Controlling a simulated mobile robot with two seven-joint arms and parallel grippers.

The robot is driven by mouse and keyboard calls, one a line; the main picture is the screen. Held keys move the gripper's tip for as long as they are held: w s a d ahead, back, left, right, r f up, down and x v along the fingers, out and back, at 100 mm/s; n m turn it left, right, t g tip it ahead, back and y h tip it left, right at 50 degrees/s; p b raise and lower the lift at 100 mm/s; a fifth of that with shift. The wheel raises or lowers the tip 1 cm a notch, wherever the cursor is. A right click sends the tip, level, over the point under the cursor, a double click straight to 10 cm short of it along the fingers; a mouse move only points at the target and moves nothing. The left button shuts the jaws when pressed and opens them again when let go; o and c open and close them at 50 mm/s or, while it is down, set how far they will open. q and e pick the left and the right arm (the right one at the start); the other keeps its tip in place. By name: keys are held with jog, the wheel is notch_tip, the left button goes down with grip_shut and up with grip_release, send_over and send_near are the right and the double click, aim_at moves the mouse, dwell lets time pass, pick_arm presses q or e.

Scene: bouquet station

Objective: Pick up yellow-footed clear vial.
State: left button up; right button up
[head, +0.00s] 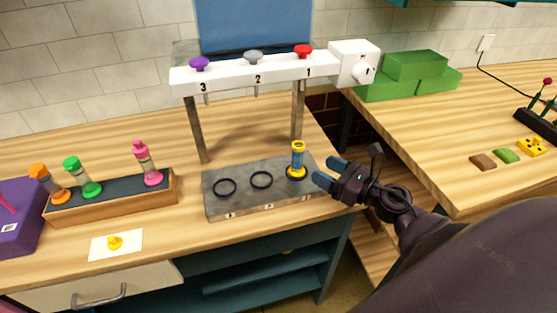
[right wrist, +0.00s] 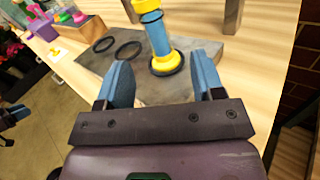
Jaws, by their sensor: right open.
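The yellow-footed clear vial (head: 298,160) stands upright in the black ring at the right end of the grey base plate, under the red knob marked 1. It has a yellow foot and yellow top, with a bluish clear middle. My right gripper (head: 329,174) is open just right of the vial. In the right wrist view the vial (right wrist: 157,38) stands ahead of the two blue fingers (right wrist: 160,84), roughly midway between them and beyond their tips. Nothing is between the fingers.
The grey base plate (head: 235,205) has two empty rings to the left. The white dispenser bar (head: 230,76) with purple, grey and red knobs spans above on posts. A wooden rack (head: 115,202) with orange, green and pink-topped vials stands left. A card (head: 130,245) holds a yellow piece.

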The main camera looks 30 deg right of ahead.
aim_at(302, 159)
jog(key=shift+s+n, duration=0.25)
jog(key=shift+n, duration=0.25)
jog(key=shift+s, duration=0.1)
jog(key=p+x, duration=0.1)
jog(key=x, duration=0.5)
jog(key=shift+a, duration=0.1)
jog(key=p+x, duration=0.1)
jog(key=x, duration=0.4)
pick_arm(q)
notch_tip(302, 159, up, 3)
jog(key=shift+d+f, duration=0.1)
jog(key=shift+f, duration=0.05)
jog(key=shift+s, duration=0.1)
pick_arm(e)
jog(key=c, duration=0.5)
pick_arm(q)
jog(key=shift+s+f, duration=0.1)
pick_arm(e)
grip_shut()
